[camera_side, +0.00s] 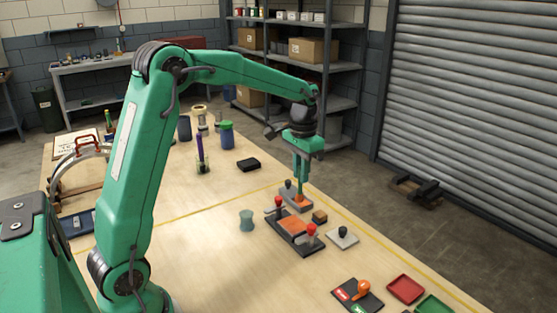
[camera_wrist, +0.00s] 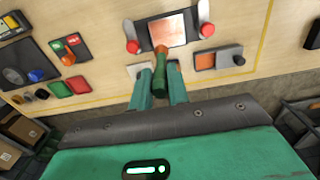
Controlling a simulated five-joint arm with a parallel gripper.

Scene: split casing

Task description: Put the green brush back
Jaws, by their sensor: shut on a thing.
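My gripper (camera_wrist: 160,82) is shut on the green brush (camera_wrist: 161,78), a dark green handle between its two fingers in the wrist view. A brown patch shows at the brush's far end; I cannot tell whether it is the brush tip or a block behind. In the side view my gripper (camera_side: 299,186) points down, at the far end of the split casing (camera_side: 293,232), in front of a grey plate with an orange pad and dark knob (camera_side: 297,199). The brush cannot be told from the green fingers there. The casing also shows in the wrist view (camera_wrist: 166,28), with an orange inside and red knobs.
A white plate with a dark knob (camera_side: 342,238) and a small brown block (camera_side: 320,217) lie beside the casing. Red (camera_side: 405,289) and green (camera_side: 436,305) trays are near the front. A purple-topped upright thing (camera_side: 201,153) and a black box (camera_side: 248,165) stand further back.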

